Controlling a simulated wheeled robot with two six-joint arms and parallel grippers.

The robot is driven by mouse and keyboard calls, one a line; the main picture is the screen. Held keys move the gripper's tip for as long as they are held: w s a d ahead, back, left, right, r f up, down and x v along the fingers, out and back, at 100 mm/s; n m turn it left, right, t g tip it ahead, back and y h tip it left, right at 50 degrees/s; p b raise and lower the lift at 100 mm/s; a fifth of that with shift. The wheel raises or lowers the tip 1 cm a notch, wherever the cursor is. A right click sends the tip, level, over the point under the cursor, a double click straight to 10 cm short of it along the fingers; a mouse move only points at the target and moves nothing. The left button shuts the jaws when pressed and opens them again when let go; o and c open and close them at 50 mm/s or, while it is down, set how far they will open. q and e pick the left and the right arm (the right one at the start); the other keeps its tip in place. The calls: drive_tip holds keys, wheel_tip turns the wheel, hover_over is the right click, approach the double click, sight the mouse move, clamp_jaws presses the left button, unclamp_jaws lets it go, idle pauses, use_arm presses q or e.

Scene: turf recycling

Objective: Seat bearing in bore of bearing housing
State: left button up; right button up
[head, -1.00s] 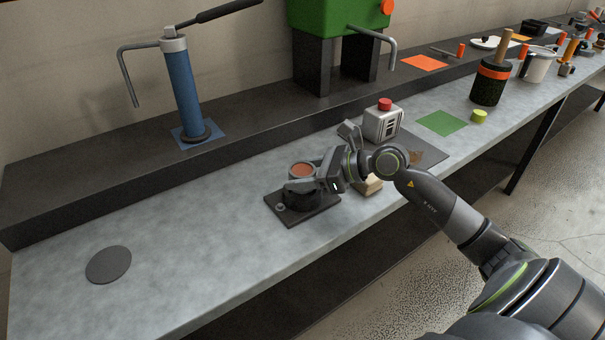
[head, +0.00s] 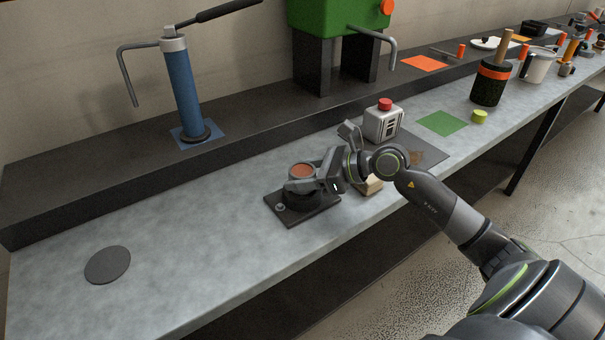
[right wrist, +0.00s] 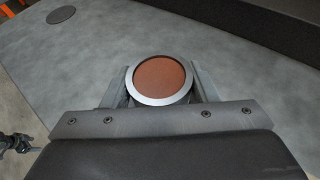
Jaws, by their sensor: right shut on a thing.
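The bearing (head: 302,170) is a short round piece with a silver rim and a reddish-brown middle. My right gripper (head: 300,182) is shut around it. In the right wrist view the bearing (right wrist: 160,80) sits level between the two fingers, its top face showing. The dark bearing housing (head: 300,201) stands on a flat dark base plate with a bolt at its left corner. The bearing and fingers are directly over the housing in the head view. The fingers hide the bore and the bearing's lower side, so I cannot tell whether it is in the bore. My left gripper is not in view.
A blue cylinder press (head: 185,95) and a green machine (head: 335,18) stand on the raised back ledge. A grey canister with a red cap (head: 382,123) and a pale block (head: 370,186) are near my right wrist. The bench left of the housing is clear around a dark disc (head: 108,264).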

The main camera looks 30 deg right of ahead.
drive_tip(key=shift+f+b, duration=0.95)
drive_tip(key=shift+f, duration=0.2)
drive_tip(key=o, duration=1.3)
drive_tip(key=shift+r, duration=0.1)
drive_tip(key=shift+c, duration=0.2)
drive_tip(key=shift+s+d, duration=0.15)
drive_tip(key=v, duration=0.8)
drive_tip(key=p+v, duration=0.9)
drive_tip(key=p, duration=0.1)
drive_tip(key=shift+p, duration=0.35)
